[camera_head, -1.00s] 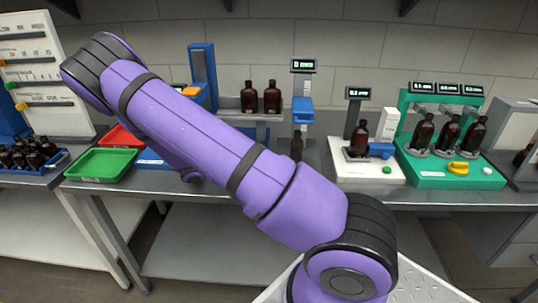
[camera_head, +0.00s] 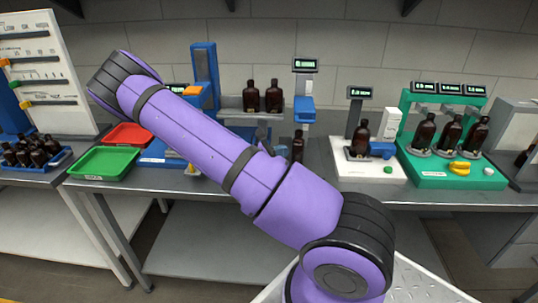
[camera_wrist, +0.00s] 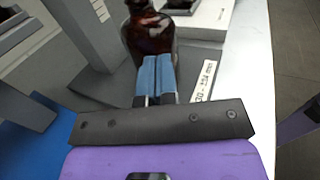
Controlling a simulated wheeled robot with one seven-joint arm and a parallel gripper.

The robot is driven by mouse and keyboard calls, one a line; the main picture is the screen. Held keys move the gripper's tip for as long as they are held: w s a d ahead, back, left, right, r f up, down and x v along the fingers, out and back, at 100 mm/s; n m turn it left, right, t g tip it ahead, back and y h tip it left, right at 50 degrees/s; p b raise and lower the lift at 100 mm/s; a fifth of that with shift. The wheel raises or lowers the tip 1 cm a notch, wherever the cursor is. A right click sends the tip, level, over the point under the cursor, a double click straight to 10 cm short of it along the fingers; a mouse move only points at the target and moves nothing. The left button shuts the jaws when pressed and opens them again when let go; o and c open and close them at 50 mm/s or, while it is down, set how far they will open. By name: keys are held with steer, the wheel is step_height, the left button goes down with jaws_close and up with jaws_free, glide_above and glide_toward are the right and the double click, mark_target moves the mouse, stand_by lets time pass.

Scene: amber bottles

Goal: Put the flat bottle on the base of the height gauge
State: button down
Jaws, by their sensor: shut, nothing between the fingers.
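A brown bottle (camera_head: 298,146) stands upright at the foot of the height gauge (camera_head: 304,105), which has a small display on top and a blue slider. I take it for the flat bottle, but its shape is hard to judge. In the wrist view the bottle (camera_wrist: 150,32) stands on a dark grey base (camera_wrist: 107,86) beside a grey column. My gripper (camera_wrist: 157,62) is shut and empty, its blue fingertips just in front of the bottle; I cannot tell whether they touch. In the head view my gripper (camera_head: 281,151) shows partly, left of the bottle.
A white scale (camera_head: 372,172) with a bottle and a green stand (camera_head: 450,177) with several bottles are at right. Green (camera_head: 105,162) and red (camera_head: 128,135) trays and a blue bottle crate (camera_head: 38,165) are at left.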

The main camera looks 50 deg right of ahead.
steer(key=shift+x, duration=0.85)
steer(key=shift+x, duration=0.85)
steer(key=v, duration=1.4)
steer(key=shift+r, duration=0.1)
